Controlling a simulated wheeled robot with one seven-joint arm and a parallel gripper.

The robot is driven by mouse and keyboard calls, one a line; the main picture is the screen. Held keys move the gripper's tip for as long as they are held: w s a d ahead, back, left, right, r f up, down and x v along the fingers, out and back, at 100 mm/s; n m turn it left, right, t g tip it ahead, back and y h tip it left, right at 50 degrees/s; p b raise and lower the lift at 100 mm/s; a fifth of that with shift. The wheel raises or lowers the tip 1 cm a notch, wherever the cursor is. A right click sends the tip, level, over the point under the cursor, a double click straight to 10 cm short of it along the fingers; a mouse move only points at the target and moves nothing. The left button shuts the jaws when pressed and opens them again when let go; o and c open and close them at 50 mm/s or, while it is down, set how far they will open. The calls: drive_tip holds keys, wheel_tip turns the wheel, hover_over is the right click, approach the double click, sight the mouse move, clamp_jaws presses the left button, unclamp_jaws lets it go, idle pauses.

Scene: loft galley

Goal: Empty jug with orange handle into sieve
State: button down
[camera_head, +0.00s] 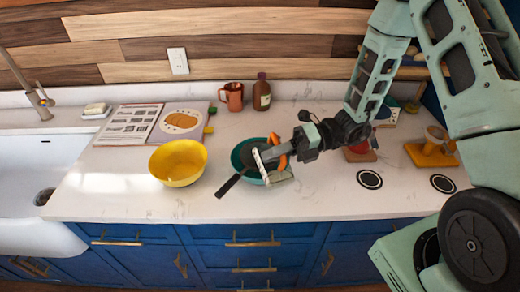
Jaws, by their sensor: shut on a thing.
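My gripper (281,152) is shut on the orange handle of a pale jug (279,179), right above the teal bowl. The jug looks tilted; the gripper hides much of it, and I cannot see its contents or any flow. The teal bowl (237,156) stands on the counter below. A sieve appears to rest over this bowl, with its dark handle (231,184) sticking out to the lower left. The mesh is mostly hidden by the jug and gripper.
A yellow bowl (178,163) stands left of the teal bowl. An open book (130,124), a brown mug (232,96) and a brown bottle (261,93) are behind. Round dark coasters (369,180) and a yellow stand (430,155) are right. The front counter strip is clear.

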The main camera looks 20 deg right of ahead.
sight(276, 136)
drive_tip(key=shift+w+r+p, duration=0.2)
drive_tip(key=shift+r+p, duration=0.15)
drive_tip(key=shift+w+a+r+m+g+p, duration=0.15)
drive_tip(key=shift+w+r+m+p, duration=0.25)
drive_tip(key=shift+w+p, duration=0.5)
drive_tip(key=shift+w+d+r+m+g+p, duration=0.1)
drive_tip(key=shift+w+r+m+g+p, duration=0.2)
drive_tip(key=shift+w+m+p, duration=0.5)
drive_tip(key=shift+p, duration=0.35)
drive_tip(key=shift+w+r+m+g+p, duration=0.1)
drive_tip(key=shift+w+r+m+p, duration=0.25)
drive_tip(key=shift+w+p, duration=0.35)
drive_tip(key=shift+w+r+m+g+p, duration=0.15)
drive_tip(key=shift+w+r+m+p, duration=0.25)
drive_tip(key=shift+p, duration=0.4)
drive_tip(key=shift+w+r+m+g+p, duration=0.1)
drive_tip(key=shift+w+r+m+p, duration=0.2)
drive_tip(key=shift+w+p, duration=0.45)
drive_tip(key=shift+w+a+r+m+g+p, duration=0.1)
drive_tip(key=shift+w+m+g+p, duration=0.1)
drive_tip(key=shift+w+m, duration=0.25)
drive_tip(key=shift+w+r+m+g+p, duration=0.1)
drive_tip(key=shift+w+m+p, duration=0.15)
drive_tip(key=shift+w, duration=0.3)
drive_tip(key=shift+w+r+m+g, duration=0.1)
drive_tip(key=shift+w+m+g, duration=0.2)
drive_tip(key=shift+w+m, duration=1)
idle(0.7)
drive_tip(key=shift+w+n, duration=0.15)
drive_tip(key=shift+n, duration=0.1)
